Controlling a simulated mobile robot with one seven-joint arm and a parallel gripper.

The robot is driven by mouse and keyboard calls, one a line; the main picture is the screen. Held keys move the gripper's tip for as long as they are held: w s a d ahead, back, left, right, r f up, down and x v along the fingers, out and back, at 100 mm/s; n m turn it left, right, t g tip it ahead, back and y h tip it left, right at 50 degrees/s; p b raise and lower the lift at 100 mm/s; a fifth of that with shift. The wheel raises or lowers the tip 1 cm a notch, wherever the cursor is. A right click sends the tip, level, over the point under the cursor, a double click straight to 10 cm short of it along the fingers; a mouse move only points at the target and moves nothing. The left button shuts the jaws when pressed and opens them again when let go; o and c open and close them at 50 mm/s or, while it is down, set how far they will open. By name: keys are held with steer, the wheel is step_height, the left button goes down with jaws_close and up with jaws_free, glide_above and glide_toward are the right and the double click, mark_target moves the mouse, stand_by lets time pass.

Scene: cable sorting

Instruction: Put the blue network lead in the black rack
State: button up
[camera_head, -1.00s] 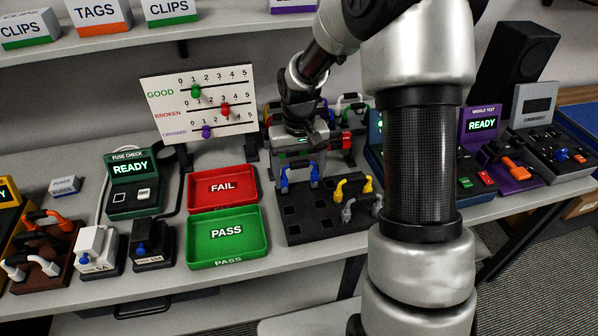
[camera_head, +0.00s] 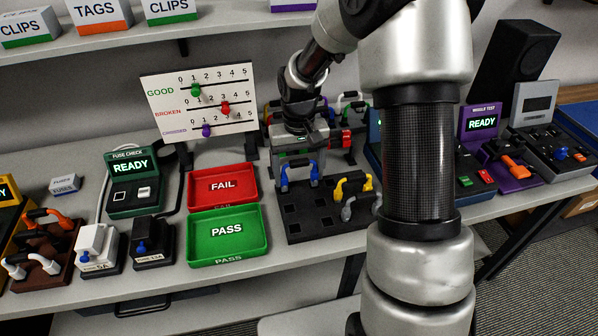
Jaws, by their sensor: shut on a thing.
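The blue network lead (camera_head: 284,178) is a short arch with a plug at each end, at the back left of the black rack (camera_head: 300,232). My gripper (camera_head: 299,165) points down just behind and above the lead and is shut on it; the fingertips are mostly hidden. I cannot tell whether the plugs sit in the rack's holes or hang just above them. The rack is a flat black block with square holes, several of them empty at the front left. A yellow lead (camera_head: 367,187) and a grey lead (camera_head: 347,211) are at its right side.
The red FAIL tray (camera_head: 196,205) and green PASS tray (camera_head: 193,257) lie left of the rack. Behind my gripper stands a holder with coloured leads (camera_head: 350,97). The purple tester (camera_head: 478,152) is at the right. My arm hides part of the table right of the rack.

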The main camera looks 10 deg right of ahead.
steer(key=shift+f+b, duration=0.6)
steer(key=shift+f, duration=0.3)
stand_by(1.2)
steer(key=o, duration=1.2)
steer(key=shift+o, duration=0.4)
steer(key=shift+r, duration=0.1)
steer(key=shift+r+p, duration=2.95)
steer(key=shift+r, duration=1)
